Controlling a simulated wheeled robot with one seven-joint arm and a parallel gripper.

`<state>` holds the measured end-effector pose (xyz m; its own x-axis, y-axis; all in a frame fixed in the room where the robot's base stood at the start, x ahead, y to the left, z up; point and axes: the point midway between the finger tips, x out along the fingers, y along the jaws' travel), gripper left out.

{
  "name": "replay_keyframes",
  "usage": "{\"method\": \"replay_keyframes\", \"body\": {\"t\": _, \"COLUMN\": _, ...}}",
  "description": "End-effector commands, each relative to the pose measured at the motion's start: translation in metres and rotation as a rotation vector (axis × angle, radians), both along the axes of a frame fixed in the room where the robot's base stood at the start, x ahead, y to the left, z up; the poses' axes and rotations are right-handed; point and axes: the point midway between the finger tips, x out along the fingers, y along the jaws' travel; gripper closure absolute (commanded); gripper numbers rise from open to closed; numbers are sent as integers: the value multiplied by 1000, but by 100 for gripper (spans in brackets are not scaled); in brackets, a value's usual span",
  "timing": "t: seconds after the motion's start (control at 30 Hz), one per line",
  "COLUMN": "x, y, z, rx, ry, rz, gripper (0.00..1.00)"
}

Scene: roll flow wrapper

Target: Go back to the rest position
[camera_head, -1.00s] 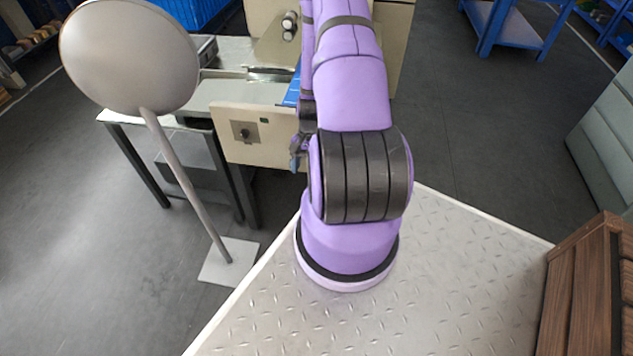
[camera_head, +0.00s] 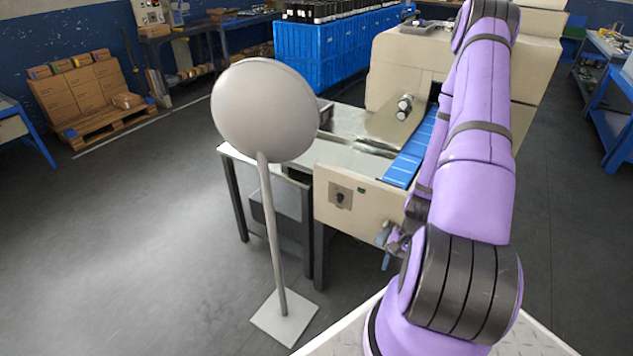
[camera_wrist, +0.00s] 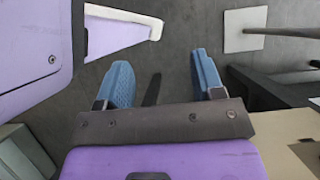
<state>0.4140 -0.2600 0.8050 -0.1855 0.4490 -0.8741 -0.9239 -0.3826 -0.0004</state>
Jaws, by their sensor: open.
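My gripper (camera_wrist: 163,82) shows in the wrist view with its two blue fingers apart and nothing between them. Dark floor lies beyond the fingertips. In the head view my gripper (camera_head: 386,262) is partly hidden behind my purple arm. It hangs low, in front of the beige front panel of the wrapper machine (camera_head: 350,195). My arm is folded, with its upper links rising over the machine's right part.
A round grey disc on a pole (camera_head: 265,110) stands left of the machine; its white base plate (camera_wrist: 243,32) shows in the wrist view. A blue crate (camera_head: 305,60) stands behind. Open floor (camera_head: 130,230) lies at left.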

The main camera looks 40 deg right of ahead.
Motion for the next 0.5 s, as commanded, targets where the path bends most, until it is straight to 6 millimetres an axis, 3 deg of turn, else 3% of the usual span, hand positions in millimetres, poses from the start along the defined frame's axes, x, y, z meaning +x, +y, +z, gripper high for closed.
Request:
{"method": "replay_keyframes", "body": {"t": 0.27, "x": 7, "y": -3, "z": 8, "rx": -14, "ry": -11, "rz": 18, "gripper": 38}}
{"method": "replay_keyframes", "body": {"t": 0.5, "x": 45, "y": -15, "z": 63, "rx": -89, "ry": -74, "rz": 136, "gripper": 38}}
